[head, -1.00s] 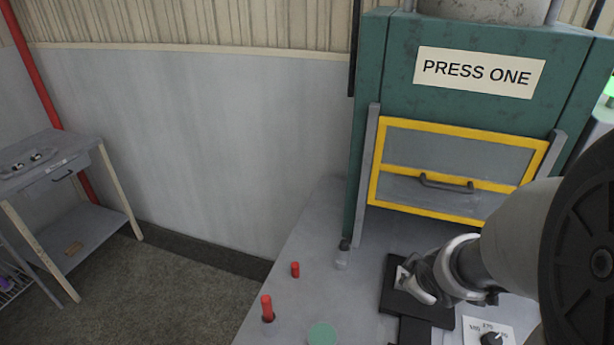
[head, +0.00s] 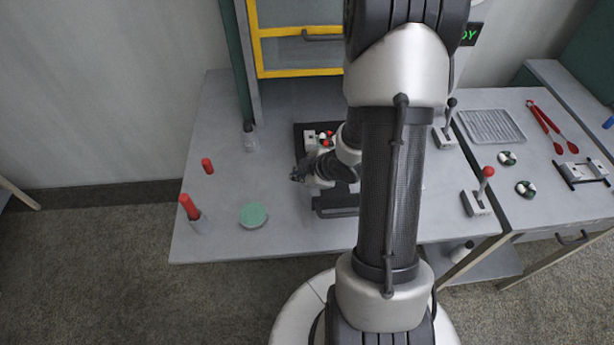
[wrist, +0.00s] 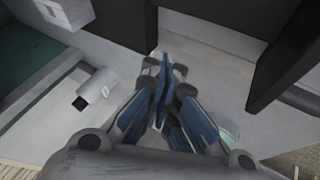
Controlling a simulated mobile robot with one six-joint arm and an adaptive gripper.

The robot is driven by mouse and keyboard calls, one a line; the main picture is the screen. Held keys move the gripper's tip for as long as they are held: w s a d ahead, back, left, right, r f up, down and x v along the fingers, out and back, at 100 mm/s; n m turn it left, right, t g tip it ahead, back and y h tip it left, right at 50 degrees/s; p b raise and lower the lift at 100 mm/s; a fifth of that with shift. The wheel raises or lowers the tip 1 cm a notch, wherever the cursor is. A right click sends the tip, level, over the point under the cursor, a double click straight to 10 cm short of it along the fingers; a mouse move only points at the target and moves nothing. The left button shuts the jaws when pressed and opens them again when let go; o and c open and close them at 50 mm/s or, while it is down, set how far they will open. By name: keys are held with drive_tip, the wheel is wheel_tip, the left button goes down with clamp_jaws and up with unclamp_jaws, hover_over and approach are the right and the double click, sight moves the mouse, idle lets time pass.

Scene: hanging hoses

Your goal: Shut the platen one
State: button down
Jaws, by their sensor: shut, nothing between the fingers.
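The press one stands at the back with its yellow-framed guard (head: 262,73); its sign is out of the current head view. Below it a black plate (head: 300,130) lies on the grey bench, carrying a pale block with red and green parts (head: 318,138). A dark slab (head: 337,211) lies in front, partly behind my arm. My gripper (head: 296,174) is shut and empty, pointing left at the plate's left side, low over the bench. In the wrist view my gripper (wrist: 170,65) is between two dark slabs. I cannot tell which part is the platen.
Right of my arm are a black-knobbed lever (head: 447,125), a red-knobbed lever (head: 480,190), a ribbed tray (head: 491,126) and red tongs (head: 545,130).

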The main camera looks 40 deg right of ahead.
drive_tip(key=shift+x, duration=0.95)
drive_tip(key=shift+w, duration=0.1)
drive_tip(key=shift+d, duration=0.1)
